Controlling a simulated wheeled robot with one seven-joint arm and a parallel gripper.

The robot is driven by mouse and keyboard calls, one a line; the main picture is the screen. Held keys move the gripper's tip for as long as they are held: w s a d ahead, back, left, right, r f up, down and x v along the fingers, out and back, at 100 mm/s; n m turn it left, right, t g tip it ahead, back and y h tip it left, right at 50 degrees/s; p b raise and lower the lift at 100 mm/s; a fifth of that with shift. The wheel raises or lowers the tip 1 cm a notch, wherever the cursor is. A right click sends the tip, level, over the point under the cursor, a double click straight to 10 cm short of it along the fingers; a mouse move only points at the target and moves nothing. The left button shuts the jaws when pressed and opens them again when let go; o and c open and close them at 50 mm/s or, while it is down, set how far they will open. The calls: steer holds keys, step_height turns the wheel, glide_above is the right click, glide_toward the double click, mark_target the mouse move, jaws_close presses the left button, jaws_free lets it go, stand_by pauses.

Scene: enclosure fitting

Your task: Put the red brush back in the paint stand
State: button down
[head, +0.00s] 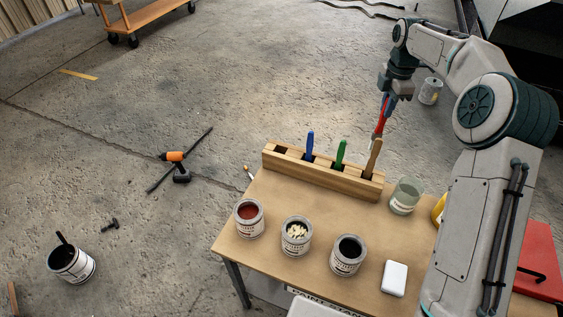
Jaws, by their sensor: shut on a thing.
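My gripper (387,97) is shut on the red brush (381,120), which hangs nearly upright, handle up, its lower end pointing down. In the head view it shows above the right end of the wooden paint stand (323,182), close to the brown-handled brush (373,158). I cannot tell its exact height or depth over the stand. The stand also holds a blue brush (309,145) and a green brush (340,153), both upright. A dark empty opening (282,150) shows at the stand's left end. The brush's lower tip is partly lost behind the brown handle.
On the table (262,216) in front of the stand are a red paint can (249,232), a can with pale contents (296,250), a dark paint can (347,268) and a white block (394,278). A glass jar (405,196) stands right of the stand.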

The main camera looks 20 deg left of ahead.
steer(key=s+a+r+n+p, duration=0.1)
steer(key=s+a+n+p, duration=0.35)
steer(key=a, duration=1.05)
steer(key=s+a+r+n+p, duration=0.15)
steer(key=a+n, duration=0.55)
steer(key=a, duration=0.8)
step_height(320, 180, down, 18)
steer(key=b, duration=0.2)
steer(key=shift+w, duration=0.3)
steer(key=c, duration=1.5)
jaws_free()
steer(key=shift+r, duration=0.1)
steer(key=shift+o, duration=0.2)
step_height(320, 180, up, 12)
steer(key=b, duration=0.1)
steer(key=shift+r, duration=0.15)
